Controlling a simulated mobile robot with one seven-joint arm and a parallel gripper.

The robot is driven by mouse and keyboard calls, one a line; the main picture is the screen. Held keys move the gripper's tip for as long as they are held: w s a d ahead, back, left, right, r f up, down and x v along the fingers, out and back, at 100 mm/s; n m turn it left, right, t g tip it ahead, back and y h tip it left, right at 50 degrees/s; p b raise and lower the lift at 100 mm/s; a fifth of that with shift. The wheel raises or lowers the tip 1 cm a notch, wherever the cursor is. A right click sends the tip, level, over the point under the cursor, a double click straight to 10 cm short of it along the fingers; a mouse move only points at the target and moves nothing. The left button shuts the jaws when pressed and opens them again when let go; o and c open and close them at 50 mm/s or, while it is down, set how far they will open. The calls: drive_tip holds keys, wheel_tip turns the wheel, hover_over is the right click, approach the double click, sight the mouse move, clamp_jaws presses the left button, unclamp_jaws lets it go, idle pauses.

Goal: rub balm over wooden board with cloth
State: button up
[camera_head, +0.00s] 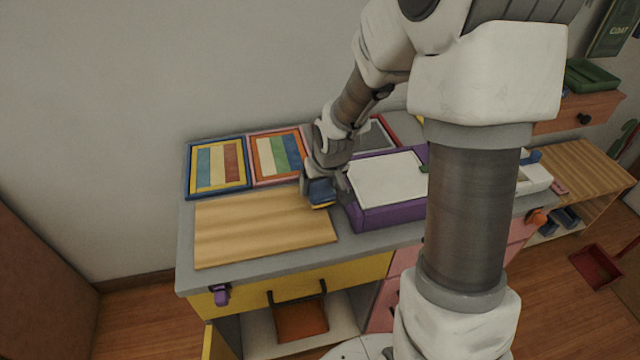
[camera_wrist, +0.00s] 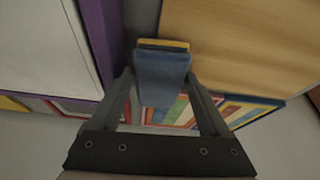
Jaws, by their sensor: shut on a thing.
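The wooden board (camera_head: 262,228) lies flat on the left part of the grey counter. It also fills the upper right of the wrist view (camera_wrist: 245,45). My gripper (camera_head: 322,190) is at the board's right end, beside the purple box. It is shut on a folded blue cloth (camera_wrist: 162,75) with a yellow edge at its tip. The cloth also shows in the head view (camera_head: 320,193), low by the board's right edge. I cannot tell whether it touches the board. I see no balm that I can make out on the board.
A purple box (camera_head: 385,217) with a white top stands just right of the board. Below are a yellow drawer and an open shelf.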

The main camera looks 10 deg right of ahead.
drive_tip(key=shift+f+b, duration=0.7)
drive_tip(key=shift+f, duration=0.2)
